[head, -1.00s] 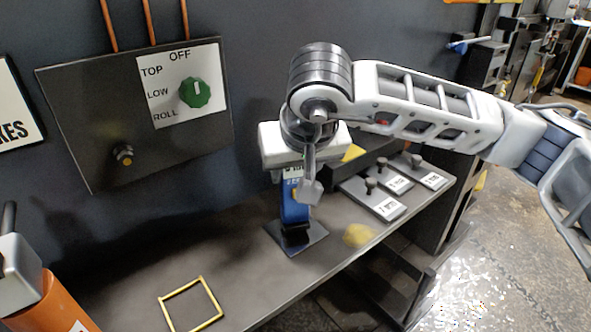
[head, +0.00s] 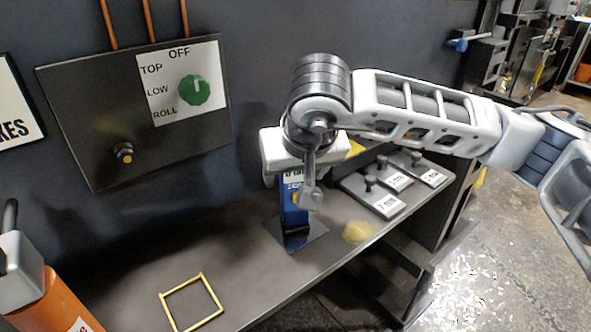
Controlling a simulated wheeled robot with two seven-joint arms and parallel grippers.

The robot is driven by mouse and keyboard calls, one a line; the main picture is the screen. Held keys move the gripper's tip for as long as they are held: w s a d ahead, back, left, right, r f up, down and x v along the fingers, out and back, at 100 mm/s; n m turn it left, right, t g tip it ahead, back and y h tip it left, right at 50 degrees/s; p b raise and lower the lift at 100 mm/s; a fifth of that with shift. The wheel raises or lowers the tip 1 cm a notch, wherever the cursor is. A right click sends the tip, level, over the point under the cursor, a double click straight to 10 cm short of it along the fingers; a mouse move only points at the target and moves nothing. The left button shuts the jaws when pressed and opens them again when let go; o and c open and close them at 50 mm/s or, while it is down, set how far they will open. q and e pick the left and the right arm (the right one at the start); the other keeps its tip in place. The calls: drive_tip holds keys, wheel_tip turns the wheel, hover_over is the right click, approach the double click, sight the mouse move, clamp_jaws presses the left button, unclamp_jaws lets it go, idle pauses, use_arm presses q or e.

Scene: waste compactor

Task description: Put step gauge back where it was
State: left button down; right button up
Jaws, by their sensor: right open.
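What seems to be the step gauge is a blue upright piece with a label (head: 291,200) on a dark flat base (head: 298,236), standing on the grey bench. My right gripper (head: 311,197) hangs down directly over and in front of it and hides its upper part. The right gripper is open; I cannot tell whether its fingers touch the blue piece. A yellow square outline (head: 191,302) marks an empty patch of bench at the front left.
Several labelled plates with black knobs (head: 378,198) stand on the bench at the right. A yellow lump (head: 357,231) lies near the front edge. A control panel with a green knob (head: 195,90) is on the wall. The bench's middle left is clear.

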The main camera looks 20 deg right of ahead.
drive_tip(key=b+v, duration=0.1)
drive_tip(key=v, duration=1.1)
